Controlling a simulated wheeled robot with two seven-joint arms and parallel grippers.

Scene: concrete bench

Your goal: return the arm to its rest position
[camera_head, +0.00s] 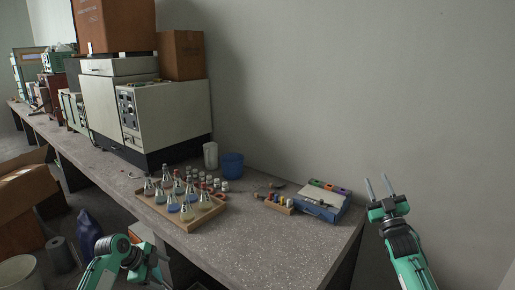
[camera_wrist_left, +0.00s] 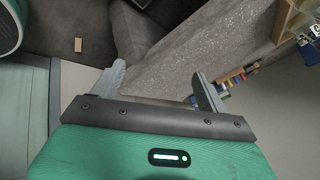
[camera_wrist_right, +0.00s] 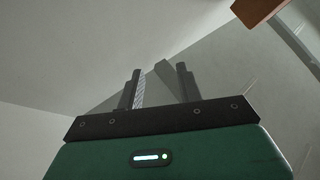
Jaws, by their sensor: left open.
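My left gripper (camera_head: 160,262) is low at the front of the bench, below its front edge, on a folded green arm. In the left wrist view its two fingers (camera_wrist_left: 160,80) stand wide apart with nothing between them. My right gripper (camera_head: 377,188) is raised off the bench's right end, its fingers pointing up and apart. In the right wrist view (camera_wrist_right: 159,85) the gap between its fingers is empty, with grey wall behind.
The concrete bench (camera_head: 270,240) carries a wooden tray (camera_head: 190,226) of flasks, a blue cup (camera_head: 232,166), a small vial rack (camera_head: 279,206) and a blue-white box (camera_head: 318,208). A large instrument (camera_head: 165,112) stands further back. The front right bench surface is clear.

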